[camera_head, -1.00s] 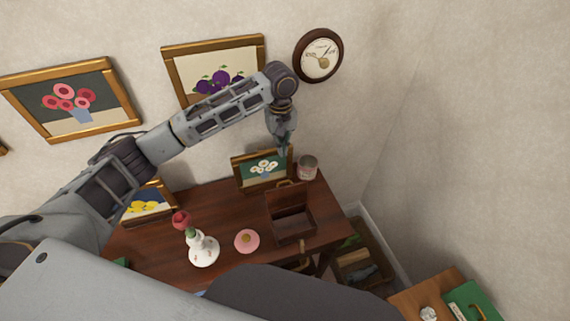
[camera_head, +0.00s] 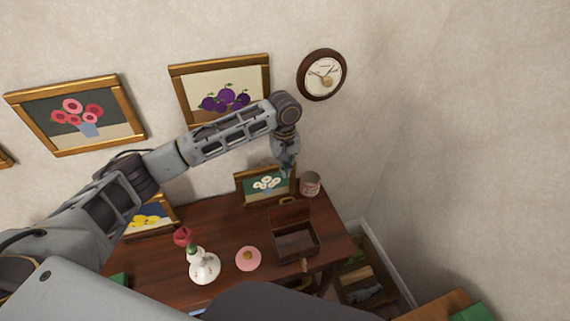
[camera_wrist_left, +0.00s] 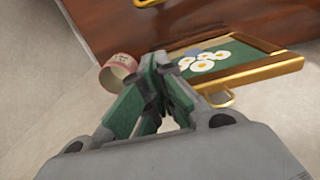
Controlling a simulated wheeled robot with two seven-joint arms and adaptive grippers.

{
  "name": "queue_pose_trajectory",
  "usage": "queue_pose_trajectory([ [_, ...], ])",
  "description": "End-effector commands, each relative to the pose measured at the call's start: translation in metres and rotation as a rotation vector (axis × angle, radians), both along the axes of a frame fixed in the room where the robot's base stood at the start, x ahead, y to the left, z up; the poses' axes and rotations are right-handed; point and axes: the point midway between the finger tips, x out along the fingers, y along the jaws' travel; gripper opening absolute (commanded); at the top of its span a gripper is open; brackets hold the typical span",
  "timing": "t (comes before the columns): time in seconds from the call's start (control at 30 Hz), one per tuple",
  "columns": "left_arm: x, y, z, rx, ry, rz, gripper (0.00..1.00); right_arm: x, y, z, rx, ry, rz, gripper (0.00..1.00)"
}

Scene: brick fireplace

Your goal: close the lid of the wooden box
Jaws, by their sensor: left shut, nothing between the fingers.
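The wooden box (camera_head: 297,243) stands on the right part of the dark desk. Its lid (camera_head: 288,214) is open, raised at the back edge, with a gold handle on its top edge. The box looks empty inside. My left gripper (camera_head: 287,171) is shut and empty. It is behind and above the lid, in front of the wall and beside the small daisy picture, and looks apart from the lid. In the left wrist view its green fingers (camera_wrist_left: 150,80) are together with nothing held. My right gripper is not in view.
The daisy picture (camera_head: 265,185) and a can (camera_head: 311,183) stand close to my left gripper. A pink round object (camera_head: 248,258) and a white vase (camera_head: 204,266) with a red flower are left of the box. The desk (camera_head: 225,230) ends just right of the box.

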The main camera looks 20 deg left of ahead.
Motion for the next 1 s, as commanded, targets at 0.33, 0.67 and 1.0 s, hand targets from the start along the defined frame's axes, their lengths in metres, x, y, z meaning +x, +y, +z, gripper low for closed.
queue_pose_trajectory([
  [0.33, 0.000, 0.000, -0.045, 0.001, 0.003, 0.000, 0.00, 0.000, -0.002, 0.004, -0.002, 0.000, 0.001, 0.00],
  [0.67, -0.005, -0.004, -0.065, -0.001, -0.001, -0.002, 0.00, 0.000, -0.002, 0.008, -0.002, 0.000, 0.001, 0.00],
  [1.0, -0.026, -0.017, -0.057, 0.000, 0.000, -0.002, 0.00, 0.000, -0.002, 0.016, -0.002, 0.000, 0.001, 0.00],
])
